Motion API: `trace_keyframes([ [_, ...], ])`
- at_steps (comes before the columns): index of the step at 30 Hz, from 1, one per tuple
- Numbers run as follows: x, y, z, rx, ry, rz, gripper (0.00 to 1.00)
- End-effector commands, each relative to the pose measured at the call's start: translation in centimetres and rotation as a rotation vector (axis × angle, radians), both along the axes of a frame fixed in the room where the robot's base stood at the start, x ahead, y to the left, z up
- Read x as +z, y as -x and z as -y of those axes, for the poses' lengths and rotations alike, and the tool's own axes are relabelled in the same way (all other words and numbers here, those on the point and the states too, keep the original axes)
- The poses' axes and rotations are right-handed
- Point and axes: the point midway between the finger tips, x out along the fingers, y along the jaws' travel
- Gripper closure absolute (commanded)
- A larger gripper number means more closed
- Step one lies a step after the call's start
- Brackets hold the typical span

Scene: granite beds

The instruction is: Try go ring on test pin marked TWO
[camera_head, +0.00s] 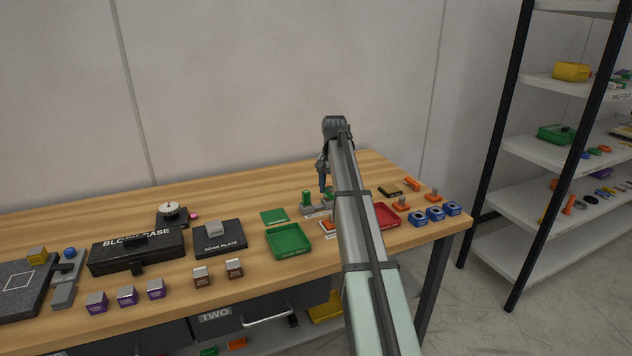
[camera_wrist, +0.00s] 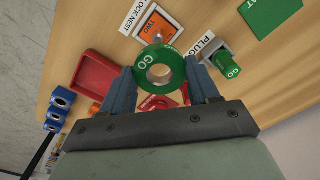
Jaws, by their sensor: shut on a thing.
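My gripper (camera_wrist: 161,72) is shut on the green ring marked GO (camera_wrist: 142,72), with one finger on each side of it. The ring has a silver inner rim, and its hole faces the wrist camera. An orange plate marked TWO (camera_wrist: 149,30) shows just above the ring in the wrist view, with a small silver pin (camera_wrist: 157,38) close to the ring's edge. The ring appears apart from the pin; its height over the table is unclear. In the head view my gripper (camera_head: 323,182) is over the table's right part, where my arm hides much of the area and the ring is not clear.
A green GO plug (camera_wrist: 231,70) stands in a grey block beside the ring. A red tray (camera_head: 383,206), several blue blocks (camera_head: 435,214) and orange pin stands (camera_head: 432,197) are on the right. A green tray (camera_head: 287,252) and block case (camera_head: 135,250) are left.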

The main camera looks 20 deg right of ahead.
Motion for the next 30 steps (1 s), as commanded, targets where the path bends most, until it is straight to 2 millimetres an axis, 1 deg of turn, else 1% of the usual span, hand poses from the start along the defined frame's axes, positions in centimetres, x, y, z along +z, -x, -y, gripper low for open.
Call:
trace_keyframes([
  [1,-0.2,0.6,-0.3,0.031,-0.001,-0.005,0.78],
  [6,-0.1,0.6,-0.3,0.107,-0.004,-0.017,0.78],
  [9,-0.1,0.6,-0.3,0.124,-0.004,-0.017,0.78],
  [22,-0.3,0.6,-0.3,0.126,-0.004,-0.017,0.78],
  [26,-0.7,0.6,-0.3,0.126,-0.004,-0.017,0.78],
  [30,-1.5,0.6,-0.3,0.126,-0.004,-0.017,0.78],
])
